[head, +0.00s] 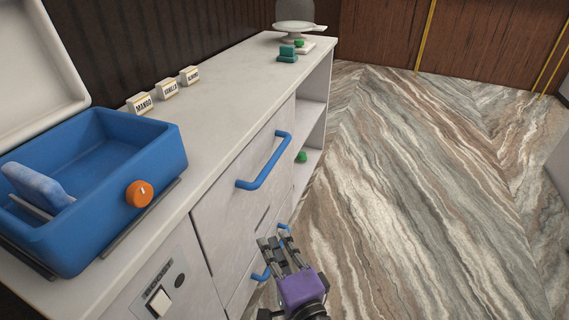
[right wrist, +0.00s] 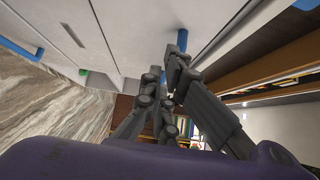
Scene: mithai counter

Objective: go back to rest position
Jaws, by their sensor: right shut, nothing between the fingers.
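My right gripper (head: 279,247) shows at the bottom of the head view, in front of the counter's drawer front. Its dark fingers are together with nothing between them, and its purple body is behind them. The fingers also show in the right wrist view (right wrist: 166,82), near a blue handle. I cannot tell from these views whether they touch it. My left gripper is not in view.
The white counter (head: 225,85) carries an open blue case (head: 160,150) with an orange knob (head: 139,193), several small labelled boxes and green items. A blue drawer handle (head: 265,162) sticks out. Marbled floor (head: 430,180) is clear at the right.

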